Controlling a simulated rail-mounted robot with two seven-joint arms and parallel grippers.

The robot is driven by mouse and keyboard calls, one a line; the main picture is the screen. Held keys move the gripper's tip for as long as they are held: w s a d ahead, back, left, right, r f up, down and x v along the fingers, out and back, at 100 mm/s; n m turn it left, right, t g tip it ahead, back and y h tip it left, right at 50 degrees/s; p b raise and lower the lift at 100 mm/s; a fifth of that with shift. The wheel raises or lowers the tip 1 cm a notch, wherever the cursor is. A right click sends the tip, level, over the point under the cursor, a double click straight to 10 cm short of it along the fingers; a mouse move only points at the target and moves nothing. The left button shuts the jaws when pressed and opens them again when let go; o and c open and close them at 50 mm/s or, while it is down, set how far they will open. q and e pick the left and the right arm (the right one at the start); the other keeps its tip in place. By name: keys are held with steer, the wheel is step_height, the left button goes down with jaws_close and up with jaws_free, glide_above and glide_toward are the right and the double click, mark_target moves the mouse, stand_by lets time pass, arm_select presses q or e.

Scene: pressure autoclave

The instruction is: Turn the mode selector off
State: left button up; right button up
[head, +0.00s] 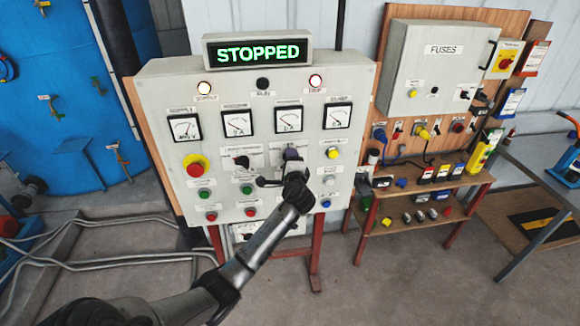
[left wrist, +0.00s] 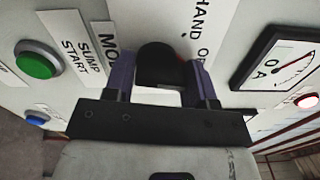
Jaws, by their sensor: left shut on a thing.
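My left gripper (head: 292,160) is at the control panel (head: 230,90) in the head view, where it covers the selector from sight. In the left wrist view the black mode selector knob (left wrist: 160,62) is between the two purple fingers of my left gripper (left wrist: 162,75), which is shut on it. The label beside it is partly hidden and reads "MO". A "HAND OF" scale label (left wrist: 198,25) shows past the knob. The knob's exact pointing direction cannot be told. My right gripper is not in view.
A lit display (head: 258,53) reads STOPPED. A red and yellow emergency button (head: 196,166), a black selector (head: 242,161) and a yellow button (head: 332,153) surround the gripper. In the wrist view a green button (left wrist: 37,60) is close by. A fuse cabinet (head: 440,75) stands at right.

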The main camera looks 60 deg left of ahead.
arm_select(q)
steer(key=shift+r+n+b, duration=0.2)
steer(key=shift+n+b, duration=0.35)
steer(key=shift+n, duration=0.35)
steer(key=o, duration=0.9)
steer(key=shift+f, duration=0.1)
steer(key=b+v, duration=0.2)
steer(key=v, duration=1.2)
